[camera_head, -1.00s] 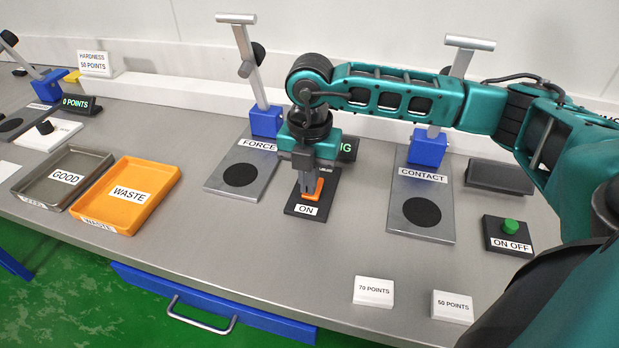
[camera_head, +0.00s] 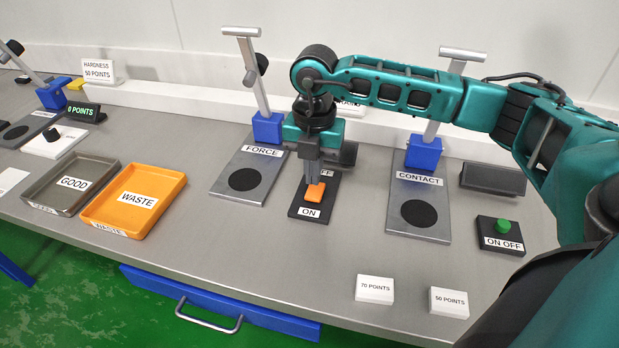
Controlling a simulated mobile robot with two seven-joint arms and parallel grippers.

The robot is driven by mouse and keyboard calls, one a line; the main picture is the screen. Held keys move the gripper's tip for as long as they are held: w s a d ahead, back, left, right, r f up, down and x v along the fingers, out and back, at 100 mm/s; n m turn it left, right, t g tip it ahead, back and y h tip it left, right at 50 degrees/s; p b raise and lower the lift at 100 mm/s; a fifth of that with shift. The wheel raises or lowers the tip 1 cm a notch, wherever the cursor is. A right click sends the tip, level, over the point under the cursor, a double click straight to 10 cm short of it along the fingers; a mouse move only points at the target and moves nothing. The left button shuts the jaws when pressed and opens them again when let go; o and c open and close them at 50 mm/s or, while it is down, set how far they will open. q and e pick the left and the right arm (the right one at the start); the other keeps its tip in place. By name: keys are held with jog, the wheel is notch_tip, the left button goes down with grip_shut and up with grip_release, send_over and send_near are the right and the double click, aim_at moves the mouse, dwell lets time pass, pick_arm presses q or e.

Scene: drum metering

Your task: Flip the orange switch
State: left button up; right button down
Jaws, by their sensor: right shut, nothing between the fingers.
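The orange switch (camera_head: 315,194) sits on a dark plate (camera_head: 302,210) between the force and contact stations. The plate has an ON label (camera_head: 311,211) at its near end and a partly covered label at its far end. My right gripper (camera_head: 312,181) points down at the switch with its fingers shut and empty. The fingertips are at the far side of the orange rocker; whether they touch it I cannot tell. My left gripper is not in view.
The force station (camera_head: 222,186) stands left of the switch and the contact station (camera_head: 432,229) right, both with upright levers. A green button box (camera_head: 488,240), point cards (camera_head: 375,289) and orange waste tray (camera_head: 100,219) lie around.

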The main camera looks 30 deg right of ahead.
jog(key=r, duration=0.3)
jog(key=shift+a+r, duration=0.3)
jog(key=shift+r, duration=0.05)
notch_tip(320, 180, up, 7)
send_over(311, 194)
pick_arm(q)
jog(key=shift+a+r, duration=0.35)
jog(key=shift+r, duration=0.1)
pick_arm(e)
jog(key=shift+d+r, duration=0.1)
jog(key=shift+r, duration=0.15)
